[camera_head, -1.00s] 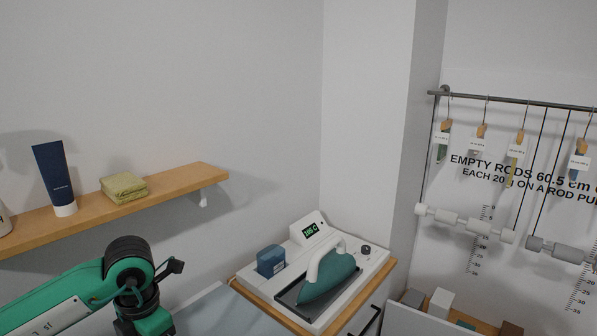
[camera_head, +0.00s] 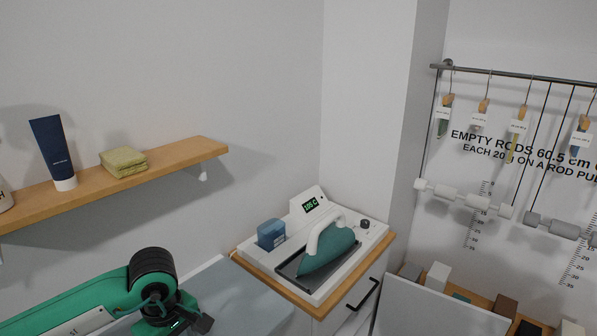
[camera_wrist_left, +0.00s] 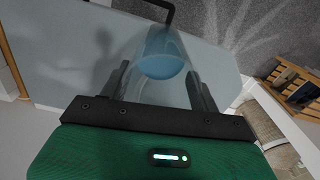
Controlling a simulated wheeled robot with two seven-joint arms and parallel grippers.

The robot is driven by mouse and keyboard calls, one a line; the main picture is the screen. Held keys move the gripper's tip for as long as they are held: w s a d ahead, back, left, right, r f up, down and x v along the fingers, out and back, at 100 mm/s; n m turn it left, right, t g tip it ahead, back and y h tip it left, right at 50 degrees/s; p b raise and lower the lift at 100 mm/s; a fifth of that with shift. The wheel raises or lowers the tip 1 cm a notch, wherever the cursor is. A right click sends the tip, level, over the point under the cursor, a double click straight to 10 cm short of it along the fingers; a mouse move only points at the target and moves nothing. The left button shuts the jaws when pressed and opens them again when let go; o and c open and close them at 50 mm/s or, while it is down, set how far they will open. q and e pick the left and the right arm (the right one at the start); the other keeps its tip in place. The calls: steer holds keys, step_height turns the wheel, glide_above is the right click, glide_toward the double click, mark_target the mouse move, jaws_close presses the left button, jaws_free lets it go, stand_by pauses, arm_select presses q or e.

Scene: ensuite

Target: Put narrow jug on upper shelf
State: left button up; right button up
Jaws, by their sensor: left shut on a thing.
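The narrow jug (camera_wrist_left: 163,62) is clear, with pale blue liquid inside, in the left wrist view. My left gripper (camera_wrist_left: 160,80) is shut on it, one dark finger on each side. In the head view my left arm comes in at the lower left; the jug cannot be made out there. A wooden wall shelf (camera_head: 190,154) runs along the left wall, above and behind my left arm. I cannot tell from these views whether another shelf is below it. My right gripper is not in view.
On the shelf stand a dark blue tube (camera_head: 51,150) and a folded green cloth (camera_head: 123,161); the shelf's right end is bare. An iron (camera_head: 328,250) rests on a cabinet. A pale board (camera_head: 235,290) lies beneath my left arm. Rods hang at the right.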

arm_select(q)
steer(key=m, duration=0.2)
steer(key=d+f+m, duration=0.1)
steer(key=m, duration=0.1)
steer(key=s+f+m, duration=0.1)
steer(key=m, duration=0.1)
steer(key=shift+d, duration=0.15)
steer(key=m, duration=0.1)
steer(key=f+m, duration=0.1)
steer(key=m, duration=0.1)
steer(key=d+m, duration=0.1)
steer(key=m, duration=0.1)
steer(key=shift+s+f, duration=0.15)
steer(key=shift+s, duration=0.25)
